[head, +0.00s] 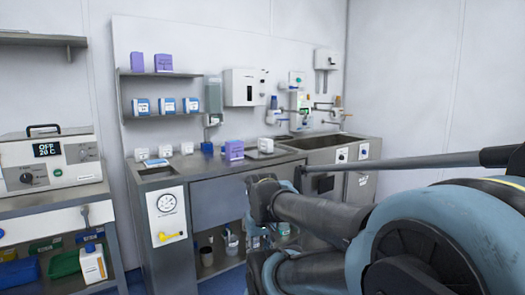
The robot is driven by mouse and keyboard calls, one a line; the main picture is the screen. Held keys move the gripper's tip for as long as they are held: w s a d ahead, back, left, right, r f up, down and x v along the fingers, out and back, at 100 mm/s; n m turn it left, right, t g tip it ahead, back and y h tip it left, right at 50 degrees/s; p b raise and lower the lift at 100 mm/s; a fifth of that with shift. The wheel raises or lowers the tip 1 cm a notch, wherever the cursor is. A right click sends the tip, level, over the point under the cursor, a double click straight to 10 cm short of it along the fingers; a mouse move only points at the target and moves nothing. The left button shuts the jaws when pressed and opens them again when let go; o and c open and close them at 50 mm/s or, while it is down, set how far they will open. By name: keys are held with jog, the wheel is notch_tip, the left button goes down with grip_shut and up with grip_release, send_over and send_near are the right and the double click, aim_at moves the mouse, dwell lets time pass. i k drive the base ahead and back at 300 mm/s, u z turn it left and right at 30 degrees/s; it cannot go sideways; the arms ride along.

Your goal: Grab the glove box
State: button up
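No box can be read for certain as the glove box. Box-shaped candidates are a purple box (234,150) standing on the steel counter and two purple boxes, the left one (137,62) and the right one (163,62), on top of the wall shelf. Blue-and-white boxes (166,105) stand in a row on the lower shelf level. My gripper (258,238) reaches in from the right, in front of the counter's lower front. Its two dark fingers are spread apart, with nothing seen between them. It is apart from all these boxes in the picture.
The steel counter (215,172) carries small white boxes and has a sink (330,141) at its right. A white device (48,160) stands on a bench at the left. Dispensers (245,87) hang on the wall. Blue floor shows between bench and counter.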

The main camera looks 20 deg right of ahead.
aim_at(234, 149)
jog(key=z, duration=0.35)
jog(key=i, duration=0.9)
jog(key=z, duration=0.1)
